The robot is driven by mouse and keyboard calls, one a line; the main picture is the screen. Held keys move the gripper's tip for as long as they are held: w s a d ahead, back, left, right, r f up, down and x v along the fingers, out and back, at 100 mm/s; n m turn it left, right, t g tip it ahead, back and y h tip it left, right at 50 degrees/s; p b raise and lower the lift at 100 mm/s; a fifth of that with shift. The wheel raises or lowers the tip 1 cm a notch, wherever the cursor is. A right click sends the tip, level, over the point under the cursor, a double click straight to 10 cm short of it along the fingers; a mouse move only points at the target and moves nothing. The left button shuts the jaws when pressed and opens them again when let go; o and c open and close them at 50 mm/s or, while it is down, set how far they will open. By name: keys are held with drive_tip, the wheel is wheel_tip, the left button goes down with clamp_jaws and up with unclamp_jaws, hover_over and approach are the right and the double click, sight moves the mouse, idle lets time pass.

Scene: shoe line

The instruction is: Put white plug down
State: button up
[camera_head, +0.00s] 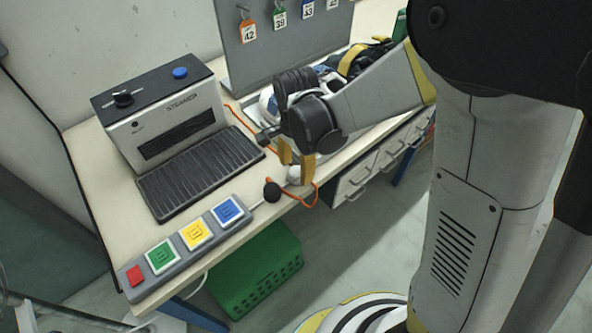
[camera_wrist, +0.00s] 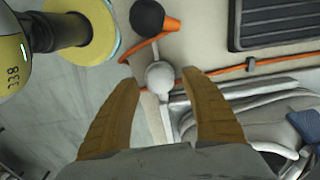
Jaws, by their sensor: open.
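The white plug (camera_wrist: 160,77) is a small round white piece near the table's front edge, touching or lying by an orange cord. In the head view the white plug (camera_head: 295,174) shows just below the fingertips. My gripper (camera_head: 296,160) is over the table edge, fingers pointing down. In the wrist view my gripper (camera_wrist: 162,88) has its two yellow-brown fingers apart, with the white plug between and slightly beyond the tips. I cannot tell whether a finger touches it.
A black ball-like knob (camera_head: 271,191) sits left of the plug. The steamer (camera_head: 165,110) with its black grille and a button panel (camera_head: 190,240) stand further left. A green crate (camera_head: 255,272) is below the table. Shoes and a grey board (camera_head: 285,45) are behind my gripper.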

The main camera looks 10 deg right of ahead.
sight(296, 170)
wheel_tip(296, 170, up, 10)
drive_tip(key=p, duration=0.3)
drive_tip(key=s+d+r+n+t, duration=0.7)
drive_tip(key=s+d+r+n, duration=0.4)
drive_tip(key=d, duration=0.2)
drive_tip(key=shift+d, duration=0.25)
idle(0.6)
